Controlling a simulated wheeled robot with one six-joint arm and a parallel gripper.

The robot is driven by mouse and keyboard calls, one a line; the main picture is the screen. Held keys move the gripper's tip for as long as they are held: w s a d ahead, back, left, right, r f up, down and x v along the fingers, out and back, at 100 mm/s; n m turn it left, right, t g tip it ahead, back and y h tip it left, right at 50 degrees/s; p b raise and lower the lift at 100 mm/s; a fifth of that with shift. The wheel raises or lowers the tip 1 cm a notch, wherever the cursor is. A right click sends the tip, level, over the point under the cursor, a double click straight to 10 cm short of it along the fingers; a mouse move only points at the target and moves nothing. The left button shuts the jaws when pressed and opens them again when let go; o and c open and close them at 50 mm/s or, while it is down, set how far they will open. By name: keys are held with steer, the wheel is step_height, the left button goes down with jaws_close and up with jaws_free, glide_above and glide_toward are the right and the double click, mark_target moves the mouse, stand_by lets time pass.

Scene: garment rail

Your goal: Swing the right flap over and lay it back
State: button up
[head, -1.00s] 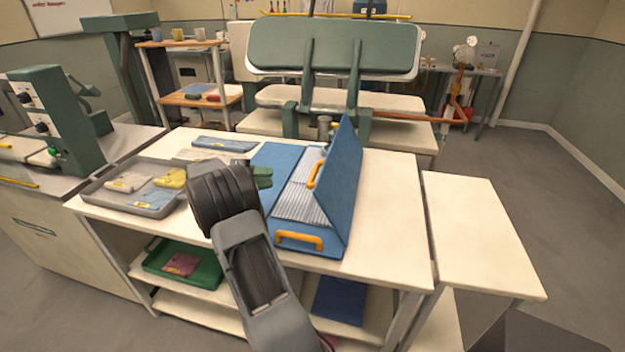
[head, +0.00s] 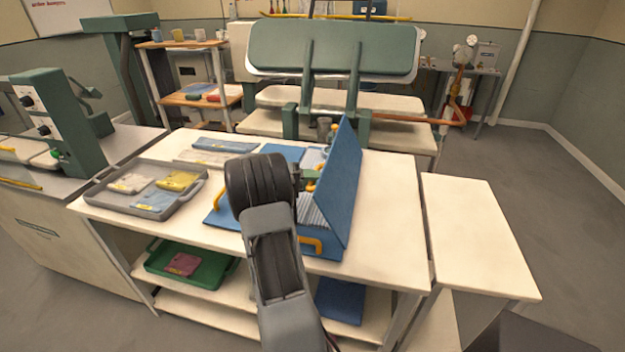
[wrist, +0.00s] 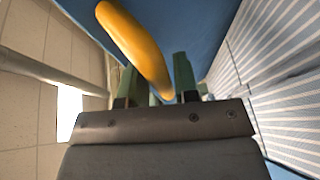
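The blue folding board (head: 325,252) lies on the white table with a striped grey-white garment (head: 312,212) on its middle. Its right flap (head: 346,185) stands raised, nearly upright. A yellow handle on that flap's inner face shows in the wrist view (wrist: 135,45), and my arm partly hides it in the head view. My gripper (head: 312,175) is at this face. In the wrist view its green fingers (wrist: 162,88) are apart, with the handle's near end at the gap between them. I cannot tell whether they touch it. The left flap (head: 222,218) lies flat, partly hidden by my arm.
A grey tray (head: 113,205) with folded cloths stands at the table's left. The white table (head: 390,215) is clear right of the raised flap, and a bare side table (head: 475,225) stands beyond. A press (head: 330,50) stands behind.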

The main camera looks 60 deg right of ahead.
steer(key=shift+c, duration=0.2)
jaws_close()
steer(key=shift+s+d, duration=0.1)
